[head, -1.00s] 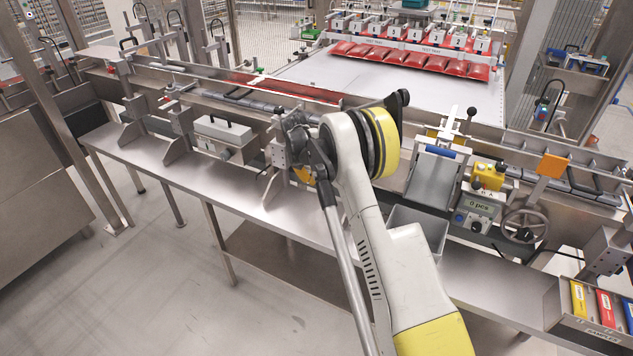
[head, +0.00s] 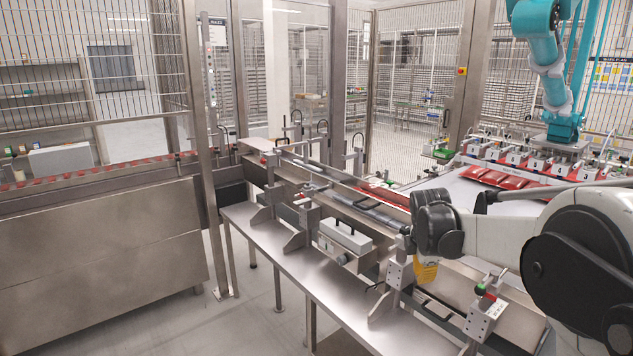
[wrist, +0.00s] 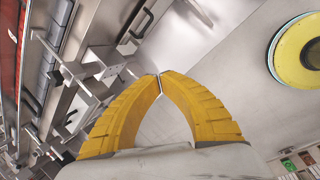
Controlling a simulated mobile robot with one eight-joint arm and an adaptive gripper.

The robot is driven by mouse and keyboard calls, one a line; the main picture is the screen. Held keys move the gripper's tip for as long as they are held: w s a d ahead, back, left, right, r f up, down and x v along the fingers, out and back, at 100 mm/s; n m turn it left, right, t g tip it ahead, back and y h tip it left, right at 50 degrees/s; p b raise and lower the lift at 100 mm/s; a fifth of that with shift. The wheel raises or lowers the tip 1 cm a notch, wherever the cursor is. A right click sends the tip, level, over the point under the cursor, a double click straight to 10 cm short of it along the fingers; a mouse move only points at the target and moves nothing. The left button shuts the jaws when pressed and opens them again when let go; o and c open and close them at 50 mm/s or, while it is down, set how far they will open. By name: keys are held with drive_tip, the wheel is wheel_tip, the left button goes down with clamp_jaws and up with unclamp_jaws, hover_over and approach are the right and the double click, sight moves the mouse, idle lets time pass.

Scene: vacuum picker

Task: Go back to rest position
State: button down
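My gripper (wrist: 160,76) has two curved yellow ribbed fingers, and their tips meet in the wrist view with nothing held between them. In the head view my gripper (head: 425,271) shows only as a small yellow part below the dark wrist joint, pointing down over the near side of the conveyor line. My arm reaches in from the right edge of the head view. The fingertips are partly hidden there.
A steel bench (head: 290,265) runs along the conveyor line, with metal brackets and a grey box with a handle (head: 345,237) close left of my gripper. A teal robot arm (head: 556,75) stands over red pouches (head: 505,178) at the back right.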

drive_tip(key=s+a+r+m+t+y, duration=0.1)
drive_tip(key=s+a+r+m, duration=0.3)
drive_tip(key=s, duration=0.5)
drive_tip(key=s+a+r+m+t, duration=0.15)
drive_tip(key=s+r+m, duration=0.3)
drive_tip(key=s, duration=0.45)
drive_tip(key=s+a+f+m, duration=0.1)
drive_tip(key=s+f+m, duration=0.1)
drive_tip(key=s+m, duration=0.2)
drive_tip(key=s+a+f+m+t+y, duration=0.1)
drive_tip(key=s+m, duration=0.4)
drive_tip(key=s, duration=0.5)
drive_tip(key=shift+s+a+f, duration=0.35)
drive_tip(key=shift+a+f, duration=0.35)
drive_tip(key=shift+f, duration=0.1)
drive_tip(key=shift+m, duration=0.25)
